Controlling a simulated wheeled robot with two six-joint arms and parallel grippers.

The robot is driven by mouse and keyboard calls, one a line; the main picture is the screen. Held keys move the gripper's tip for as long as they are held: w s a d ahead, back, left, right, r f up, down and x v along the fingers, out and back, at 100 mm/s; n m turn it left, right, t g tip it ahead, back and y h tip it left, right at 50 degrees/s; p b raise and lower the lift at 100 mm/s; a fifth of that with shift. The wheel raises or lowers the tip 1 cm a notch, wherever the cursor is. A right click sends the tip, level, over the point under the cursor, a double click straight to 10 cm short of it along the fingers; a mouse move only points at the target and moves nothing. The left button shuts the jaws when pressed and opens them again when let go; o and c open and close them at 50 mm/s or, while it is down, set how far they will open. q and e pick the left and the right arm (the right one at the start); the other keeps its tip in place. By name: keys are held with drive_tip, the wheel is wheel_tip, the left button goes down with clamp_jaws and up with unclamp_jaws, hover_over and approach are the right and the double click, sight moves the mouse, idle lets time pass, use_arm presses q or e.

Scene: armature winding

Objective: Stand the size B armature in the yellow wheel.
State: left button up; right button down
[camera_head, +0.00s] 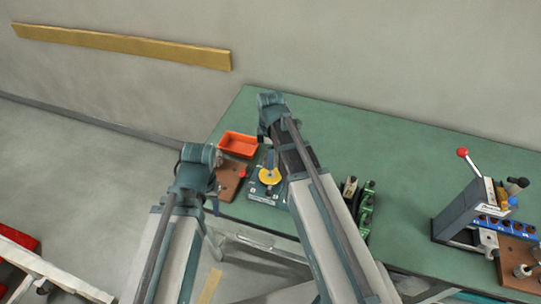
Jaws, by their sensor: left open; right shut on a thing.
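The yellow wheel (272,175) lies flat on a dark stand near the table's front edge, partly beside my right arm. My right gripper (268,150) is just above the wheel, under its wrist, and is largely hidden by my arm. It is shut on a thin, dark piece, apparently the armature, standing over the wheel's middle; its size mark cannot be read, and I cannot tell whether it touches the wheel. My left gripper (214,190) is open, left of the wheel, near the brown board.
Green and black tools (360,200) stand right of my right arm. A press with a red-knobbed lever (464,208) is at far right. The green table's middle (395,165) is clear.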

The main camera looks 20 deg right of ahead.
use_arm(q)
drive_tip(key=shift+f, duration=0.45)
use_arm(e)
drive_tip(key=shift+f, duration=0.45)
use_arm(q)
drive_tip(key=shift+f+b, duration=1.45)
use_arm(e)
drive_tip(key=shift+f, duration=1.5)
drive_tip(key=shift+c, duration=0.3)
unclamp_jaws()
use_arm(q)
drive_tip(key=shift+r, duration=0.15)
use_arm(e)
drive_tip(key=shift+r, duration=0.2)
use_arm(q)
drive_tip(key=shift+r+p, duration=2.15)
drive_tip(key=shift+p, duration=0.1)
use_arm(e)
drive_tip(key=shift+r, duration=2.1)
use_arm(q)
drive_tip(key=shift+r, duration=0.1)
use_arm(e)
drive_tip(key=shift+r, duration=0.15)
